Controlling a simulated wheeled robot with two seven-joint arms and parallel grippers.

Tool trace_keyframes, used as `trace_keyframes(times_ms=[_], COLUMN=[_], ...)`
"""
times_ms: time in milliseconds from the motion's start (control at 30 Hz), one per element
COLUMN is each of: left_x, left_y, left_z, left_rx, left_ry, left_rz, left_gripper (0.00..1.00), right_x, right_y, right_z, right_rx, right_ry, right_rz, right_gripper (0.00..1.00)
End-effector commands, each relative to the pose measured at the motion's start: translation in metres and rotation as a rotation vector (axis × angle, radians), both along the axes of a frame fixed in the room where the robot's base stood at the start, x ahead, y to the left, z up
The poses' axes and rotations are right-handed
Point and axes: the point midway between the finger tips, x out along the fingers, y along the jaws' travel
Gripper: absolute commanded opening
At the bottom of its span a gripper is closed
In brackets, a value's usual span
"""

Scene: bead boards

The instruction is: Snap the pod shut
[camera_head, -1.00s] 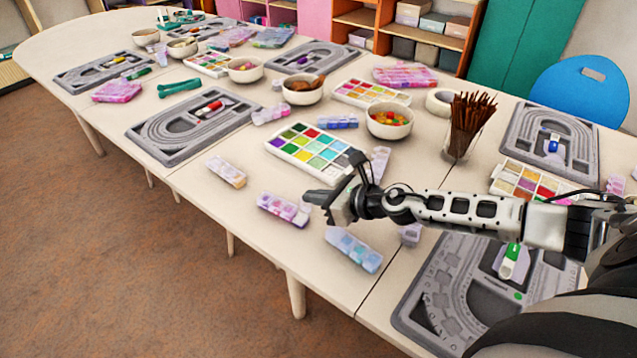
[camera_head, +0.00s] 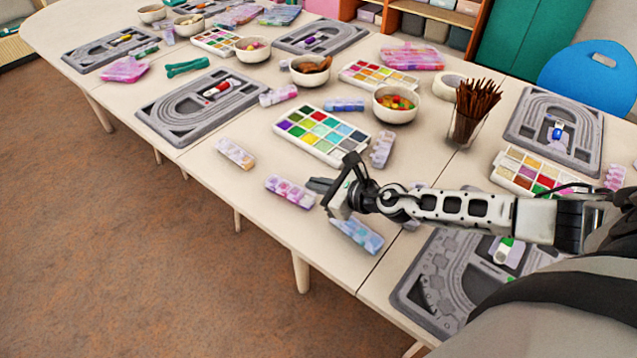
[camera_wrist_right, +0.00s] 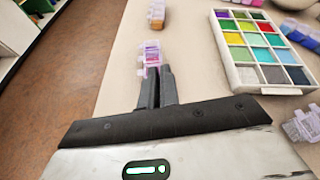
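A pink and purple translucent bead pod (camera_head: 291,192) lies near the table's front edge. It also shows in the right wrist view (camera_wrist_right: 150,56), straight ahead of the fingertips. A clear flap seems to stand at its near end, but I cannot tell for sure whether a lid is up. My right gripper (camera_head: 316,185) is at the pod's right end; in the wrist view its fingertips (camera_wrist_right: 157,70) are together, nothing seen between them. Whether they touch the pod is unclear. My left gripper is not in view.
A blue pod (camera_head: 357,235) lies just below my right gripper, and an orange pod (camera_head: 236,153) lies to the left. A colour bead tray (camera_head: 322,133) stands behind. Grey bead boards (camera_head: 203,103) and bowls (camera_head: 396,104) fill the table further back. The table's front edge is close.

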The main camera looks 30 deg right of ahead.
Motion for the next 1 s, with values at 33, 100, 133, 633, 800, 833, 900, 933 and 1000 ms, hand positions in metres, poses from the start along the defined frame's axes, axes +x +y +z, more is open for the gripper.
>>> trace_keyframes(times_ms=[33, 100, 133, 633, 800, 833, 900, 933, 1000], left_x=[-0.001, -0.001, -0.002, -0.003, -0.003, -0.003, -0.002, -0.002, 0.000], left_y=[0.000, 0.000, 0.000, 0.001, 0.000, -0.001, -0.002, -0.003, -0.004], left_z=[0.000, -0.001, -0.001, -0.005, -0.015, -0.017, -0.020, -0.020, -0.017], left_rx=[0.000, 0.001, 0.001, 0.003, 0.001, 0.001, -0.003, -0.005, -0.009], left_ry=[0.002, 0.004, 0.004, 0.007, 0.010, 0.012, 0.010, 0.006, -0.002], left_rz=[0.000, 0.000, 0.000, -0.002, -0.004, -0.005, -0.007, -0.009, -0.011], left_gripper=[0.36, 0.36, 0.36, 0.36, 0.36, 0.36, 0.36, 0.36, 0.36], right_x=[0.000, 0.000, 0.000, -0.035, -0.071, -0.077, -0.089, -0.094, -0.104], right_y=[0.000, 0.000, 0.000, -0.016, -0.031, -0.033, -0.039, -0.040, -0.046], right_z=[-0.001, -0.001, -0.001, 0.011, 0.025, 0.027, 0.032, 0.035, 0.040], right_rx=[0.001, 0.001, 0.001, -0.002, -0.006, -0.006, -0.007, -0.006, -0.010], right_ry=[0.002, 0.002, 0.002, 0.006, 0.007, 0.007, 0.008, 0.007, 0.008], right_rz=[0.000, 0.000, 0.000, 0.001, 0.005, 0.004, 0.003, 0.007, 0.002], right_gripper=[0.19, 0.25, 0.25, 0.25, 0.25, 0.25, 0.25, 0.25, 0.25])
